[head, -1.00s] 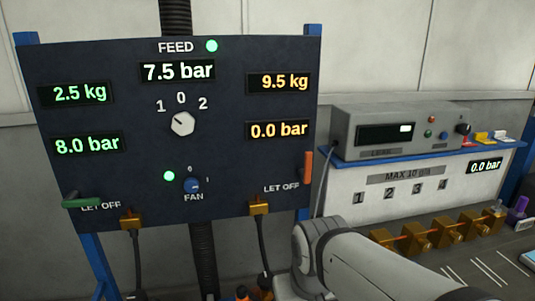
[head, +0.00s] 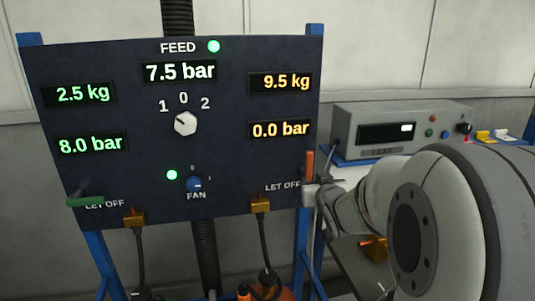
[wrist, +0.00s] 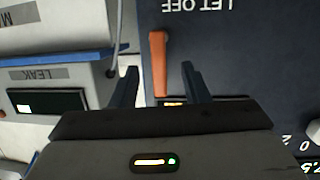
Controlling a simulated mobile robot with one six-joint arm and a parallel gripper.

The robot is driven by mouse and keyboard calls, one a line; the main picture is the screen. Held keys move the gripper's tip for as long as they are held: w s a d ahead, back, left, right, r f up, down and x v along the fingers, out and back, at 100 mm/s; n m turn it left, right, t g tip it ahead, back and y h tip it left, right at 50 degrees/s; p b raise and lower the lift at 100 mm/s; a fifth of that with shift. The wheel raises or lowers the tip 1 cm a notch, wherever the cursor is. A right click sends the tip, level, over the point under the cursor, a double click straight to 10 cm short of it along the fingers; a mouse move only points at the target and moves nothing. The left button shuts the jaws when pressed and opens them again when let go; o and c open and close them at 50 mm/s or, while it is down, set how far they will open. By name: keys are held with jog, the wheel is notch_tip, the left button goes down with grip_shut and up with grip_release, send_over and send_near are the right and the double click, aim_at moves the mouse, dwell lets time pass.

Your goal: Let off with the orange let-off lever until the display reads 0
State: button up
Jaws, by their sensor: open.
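The orange let-off lever (head: 309,164) is at the right edge of the dark panel (head: 110,190), beside its LET OFF label. It points upward; its lower part is hidden behind my gripper (head: 309,194). In the wrist view, turned upside down, the orange lever (wrist: 158,55) lies between the two open fingers of my gripper (wrist: 160,68), with a gap on each side. The orange pressure display (head: 281,130) reads 0.0 bar, and the orange weight display (head: 281,83) above it reads 9.5 kg.
A green lever (head: 86,201) is at the panel's lower left, with green displays reading 2.5 kg and 8.0 bar. The FEED display (head: 180,71) reads 7.5 bar. A grey leak tester (head: 380,128) stands close to the right of the panel. Hoses hang below the panel.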

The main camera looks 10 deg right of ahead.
aim_at(311, 160)
jog(key=w+r+t, duration=0.1)
jog(key=w+d+r+t+y, duration=0.1)
jog(key=shift+w+d+r+n+t, duration=0.1)
jog(key=shift+w+r+n+t, duration=0.2)
jog(key=shift+r+t, duration=0.1)
jog(key=shift+y, duration=0.3)
jog(key=w+p, duration=0.2)
jog(key=w, duration=0.5)
jog(key=shift+w, duration=0.25)
grip_shut()
jog(key=shift+d, duration=0.1)
